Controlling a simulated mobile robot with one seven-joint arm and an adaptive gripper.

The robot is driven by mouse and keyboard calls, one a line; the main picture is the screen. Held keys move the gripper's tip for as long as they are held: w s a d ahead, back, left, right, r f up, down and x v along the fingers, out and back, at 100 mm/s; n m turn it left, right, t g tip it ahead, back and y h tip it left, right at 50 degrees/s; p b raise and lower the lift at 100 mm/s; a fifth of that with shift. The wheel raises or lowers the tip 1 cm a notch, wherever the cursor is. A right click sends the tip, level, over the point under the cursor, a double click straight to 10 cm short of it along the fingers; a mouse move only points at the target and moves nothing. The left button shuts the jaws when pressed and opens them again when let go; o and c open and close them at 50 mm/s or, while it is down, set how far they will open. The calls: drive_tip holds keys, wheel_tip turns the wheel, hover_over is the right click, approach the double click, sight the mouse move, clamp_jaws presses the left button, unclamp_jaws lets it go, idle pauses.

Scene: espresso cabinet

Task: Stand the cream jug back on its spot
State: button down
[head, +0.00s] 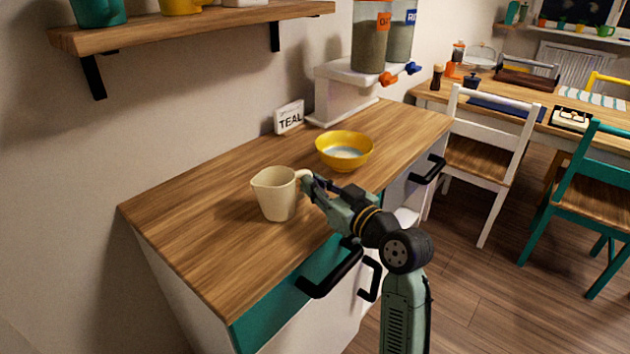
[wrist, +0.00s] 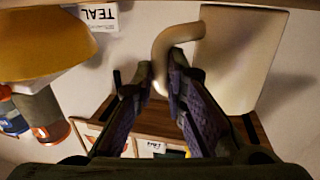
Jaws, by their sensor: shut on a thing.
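The cream jug (head: 277,196) is upright over the left part of the wooden counter, its spout to the left. I cannot tell whether its base touches the wood. My gripper (head: 308,185) comes from the right and is shut on the jug's handle. In the wrist view, the jug's body (wrist: 240,60) is at the upper right, and its curved handle passes between the two fingers of my gripper (wrist: 161,72). No marked spot for the jug shows on the counter.
A yellow bowl (head: 344,152) stands behind and right of the jug. A TEAL sign (head: 289,118) stands by the wall, near a dispenser (head: 345,90). A shelf (head: 190,25) hangs above. The counter (head: 190,215) is clear left and front of the jug. Black handles (head: 330,273) stick out in front.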

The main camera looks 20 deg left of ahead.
drive_tip(key=shift+f+b, duration=0.25)
drive_tip(key=shift+b, duration=0.1)
drive_tip(key=c, duration=1.6)
unclamp_jaws()
drive_tip(key=shift+c, duration=0.2)
drive_tip(key=shift+r, duration=0.1)
